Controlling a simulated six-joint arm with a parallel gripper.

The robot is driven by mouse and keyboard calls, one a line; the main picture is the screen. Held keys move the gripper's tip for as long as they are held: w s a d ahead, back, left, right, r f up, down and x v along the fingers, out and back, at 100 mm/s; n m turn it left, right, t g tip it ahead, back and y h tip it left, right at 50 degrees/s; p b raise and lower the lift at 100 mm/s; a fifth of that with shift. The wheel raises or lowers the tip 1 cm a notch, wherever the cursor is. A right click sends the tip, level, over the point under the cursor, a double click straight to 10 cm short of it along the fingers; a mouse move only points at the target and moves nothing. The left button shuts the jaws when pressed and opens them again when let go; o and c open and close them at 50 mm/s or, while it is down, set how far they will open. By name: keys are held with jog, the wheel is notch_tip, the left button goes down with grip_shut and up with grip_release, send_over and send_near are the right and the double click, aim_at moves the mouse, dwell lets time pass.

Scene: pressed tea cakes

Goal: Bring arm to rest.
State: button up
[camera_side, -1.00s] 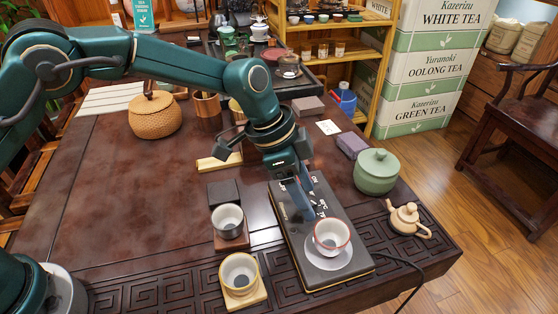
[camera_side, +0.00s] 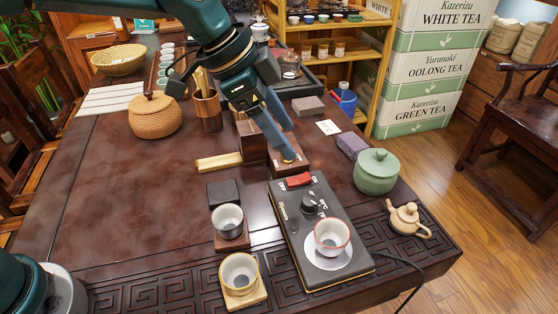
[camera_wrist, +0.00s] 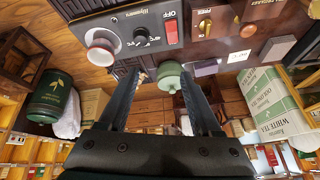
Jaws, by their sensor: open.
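My gripper (camera_side: 284,150) is open and empty. In the side view it hangs tilted above the dark wooden press box (camera_side: 290,168), beyond the black warmer (camera_side: 297,230). I cannot tell how far it is above the box. In the wrist view its two fingers (camera_wrist: 161,78) are spread apart, with the green lidded jar (camera_wrist: 171,74) seen beyond and between them. The warmer has a red switch (camera_side: 299,180), a black knob (camera_side: 310,204) and a white cup with a red rim (camera_side: 332,236) on its plate. These also show in the wrist view, where the warmer (camera_wrist: 130,18) is at the top.
A grey cup (camera_side: 228,220) and a yellow-rimmed cup (camera_side: 239,272) sit on coasters left of the warmer. A woven jar (camera_side: 155,116) and wooden canister (camera_side: 207,108) stand at the back. A teapot-like piece (camera_side: 407,217) is at right. The left tabletop is clear.

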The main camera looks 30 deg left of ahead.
jog(key=s+a+r+n+t+y, duration=0.25)
jog(key=s+a+r+n, duration=0.25)
jog(key=s+a+r, duration=0.45)
jog(key=s+a+f+n+y, duration=0.1)
jog(key=s+a+f+n, duration=0.6)
jog(key=s+f, duration=0.2)
jog(key=shift+s+a+y, duration=0.15)
jog(key=shift+s+y, duration=0.2)
jog(key=shift+s, duration=0.75)
